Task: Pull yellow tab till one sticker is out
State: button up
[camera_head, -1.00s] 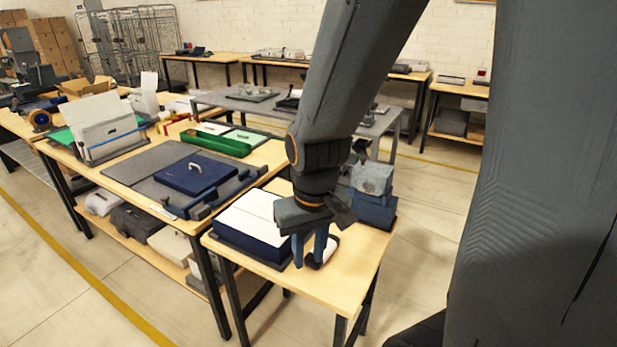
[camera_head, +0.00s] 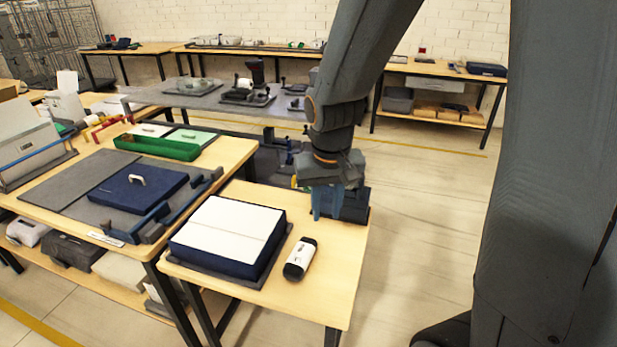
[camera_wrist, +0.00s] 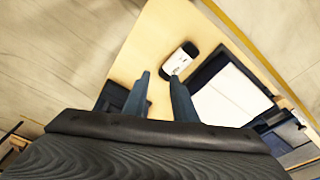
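My gripper (camera_head: 327,212) hangs low over the back of the small wooden table, in front of a dark blue box (camera_head: 357,205) that it partly hides. In the wrist view, the two fingers of my gripper (camera_wrist: 160,78) stand apart with nothing between them. A small yellow bit (camera_head: 294,182) shows just left of my gripper; I cannot tell whether it is the yellow tab. No sticker can be made out. A white and black rounded device (camera_head: 300,259) lies on the table in front of my gripper; it also shows in the wrist view (camera_wrist: 180,59) beyond the fingertips.
A dark blue box with a white top (camera_head: 232,230) covers the small table's (camera_head: 318,292) left side. The larger table at left holds a blue case (camera_head: 139,187), a green tray (camera_head: 157,148) and a blue bar. Floor is clear to the right.

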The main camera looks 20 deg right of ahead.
aim_at(293, 178)
jog(key=w+a+f+m+t+h+b, duration=0.1)
jog(key=w+f+m+b, duration=0.15)
jog(key=w, duration=1.15)
jog(key=w+a+f+m+t+h+b, duration=0.1)
jog(key=w+f+m+b, duration=0.15)
jog(key=w, duration=1.15)
jog(key=shift+w+p+x, duration=0.15)
jog(key=shift+p+x, duration=0.25)
jog(key=shift+x, duration=1.35)
jog(key=shift+w+p+x, duration=0.15)
jog(key=shift+p+x, duration=0.25)
jog(key=shift+x, duration=1.35)
jog(key=shift+r, duration=0.15)
jog(key=shift+c, duration=0.4)
grip_shut()
